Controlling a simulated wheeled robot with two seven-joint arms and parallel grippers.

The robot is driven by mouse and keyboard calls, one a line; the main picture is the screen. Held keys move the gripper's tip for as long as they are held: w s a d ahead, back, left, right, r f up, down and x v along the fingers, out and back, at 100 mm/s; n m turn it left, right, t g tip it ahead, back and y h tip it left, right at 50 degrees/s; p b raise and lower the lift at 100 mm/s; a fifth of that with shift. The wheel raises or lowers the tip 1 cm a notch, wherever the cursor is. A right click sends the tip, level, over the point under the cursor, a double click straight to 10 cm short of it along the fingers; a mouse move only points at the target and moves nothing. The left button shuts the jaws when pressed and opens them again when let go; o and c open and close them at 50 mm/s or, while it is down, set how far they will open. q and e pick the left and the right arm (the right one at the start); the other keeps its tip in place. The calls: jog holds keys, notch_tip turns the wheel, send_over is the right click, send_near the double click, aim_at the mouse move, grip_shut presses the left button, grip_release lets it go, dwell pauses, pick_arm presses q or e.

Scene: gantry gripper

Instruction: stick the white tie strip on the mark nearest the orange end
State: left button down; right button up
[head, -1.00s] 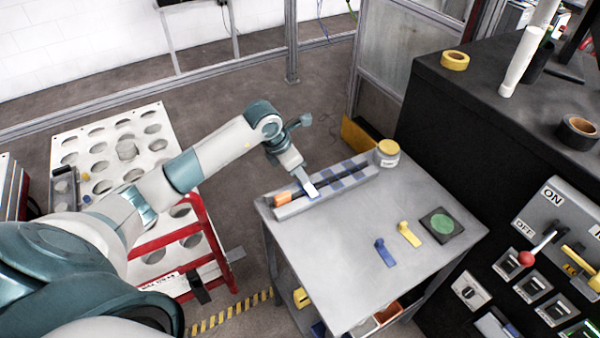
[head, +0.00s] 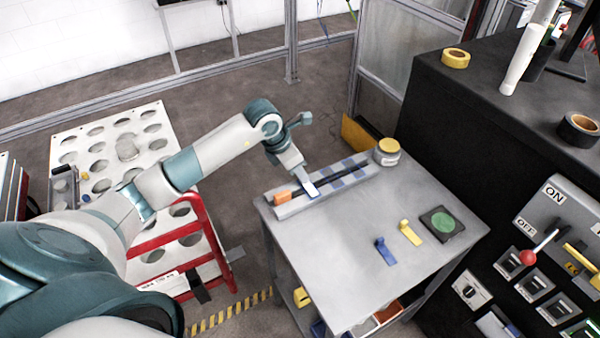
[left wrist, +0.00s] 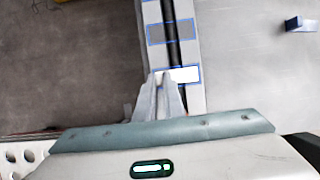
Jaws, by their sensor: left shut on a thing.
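The white tie strip (head: 313,190) lies crosswise at the blue-outlined mark nearest the orange end (head: 282,197) of the grey rail. It also shows in the left wrist view (left wrist: 185,74), within or against the blue outline; I cannot tell whether it touches the rail. My left gripper (head: 303,175) is over the rail, its fingers shut on the strip's near end; they show in the left wrist view (left wrist: 160,80). The rail (head: 350,173) has a dark centre line and more blue-grey marks (head: 337,180) further along. My right gripper is not in view.
A jar with a yellow lid (head: 387,150) stands at the rail's far end. A blue piece (head: 385,251), a yellow piece (head: 411,234) and a black pad with a green disc (head: 442,222) lie on the grey table (head: 340,265). The table's front middle is clear.

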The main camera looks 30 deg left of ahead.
pick_arm(q)
jog(key=shift+f, duration=0.25)
dwell(0.8)
jog(key=c, duration=1.3)
grip_release()
jog(key=shift+c, duration=0.2)
jog(key=shift+r, duration=0.75)
jog(key=shift+r+p, duration=1)
jog(key=shift+r, duration=0.65)
jog(key=shift+r+p, duration=0.5)
jog(key=shift+r, duration=0.65)
